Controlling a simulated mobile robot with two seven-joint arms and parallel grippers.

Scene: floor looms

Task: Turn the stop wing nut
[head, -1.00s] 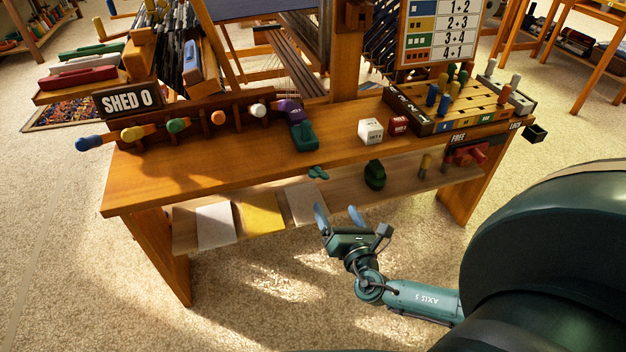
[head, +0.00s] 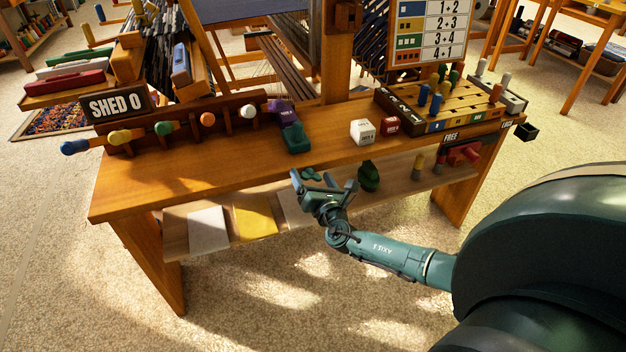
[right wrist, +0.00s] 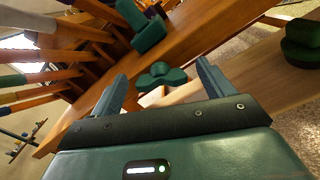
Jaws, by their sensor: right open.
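The stop wing nut (head: 311,174) is a small dark green winged knob at the front edge of the wooden bench, below a green block (head: 295,138). In the right wrist view the wing nut (right wrist: 162,76) shows its lobes between my fingertips but farther off, with a visible gap. My right gripper (head: 323,181) is open and empty, in front of the bench edge, and partly overlaps the wing nut's surroundings in the head view. My left gripper is not in view.
A lower shelf with white and yellow sheets (head: 255,220) and a green rounded object (head: 369,176) lies under the bench top. A white die (head: 362,131) and a red die (head: 391,126) stand on the bench (head: 190,180). Carpet in front is clear.

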